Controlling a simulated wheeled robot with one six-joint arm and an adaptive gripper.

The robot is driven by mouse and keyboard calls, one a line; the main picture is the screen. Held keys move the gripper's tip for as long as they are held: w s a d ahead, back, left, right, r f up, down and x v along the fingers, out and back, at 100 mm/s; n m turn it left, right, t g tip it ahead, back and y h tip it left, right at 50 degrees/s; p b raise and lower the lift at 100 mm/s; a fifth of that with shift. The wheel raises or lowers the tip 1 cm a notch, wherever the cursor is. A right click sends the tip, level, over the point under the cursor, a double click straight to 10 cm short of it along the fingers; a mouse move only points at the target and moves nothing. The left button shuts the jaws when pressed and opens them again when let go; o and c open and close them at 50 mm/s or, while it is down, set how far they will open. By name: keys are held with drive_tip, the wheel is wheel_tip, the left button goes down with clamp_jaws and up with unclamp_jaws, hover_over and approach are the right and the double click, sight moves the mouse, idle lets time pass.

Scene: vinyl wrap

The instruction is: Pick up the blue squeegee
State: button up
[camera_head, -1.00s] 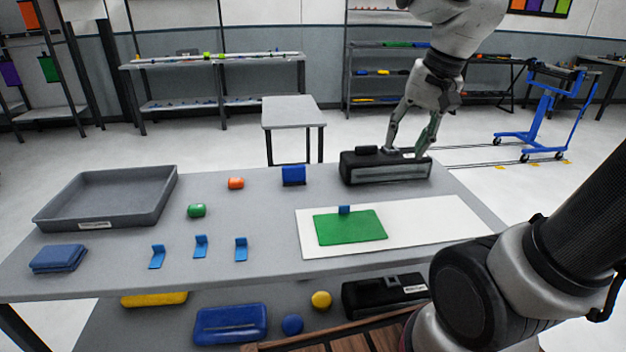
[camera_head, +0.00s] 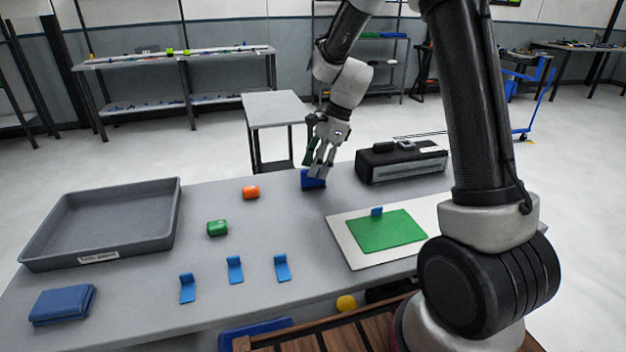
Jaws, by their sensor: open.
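A dark blue upright block, which looks like the blue squeegee (camera_head: 309,184), stands near the back edge of the table. My gripper (camera_head: 320,171) is over it, fingers pointing down and open. The fingers hide the upper part of the blue piece. I cannot tell whether they touch it or whether it is between them.
A black case (camera_head: 405,164) stands to the right. Several small blue pieces, a folded blue cloth (camera_head: 62,305) and a grey tray (camera_head: 150,245) are further left and front. A green sheet (camera_head: 385,232) lies on white.

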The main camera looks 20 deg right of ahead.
drive_tip(key=shift+x, duration=1.2)
clamp_jaws()
wheel_tip(320, 180, up, 10)
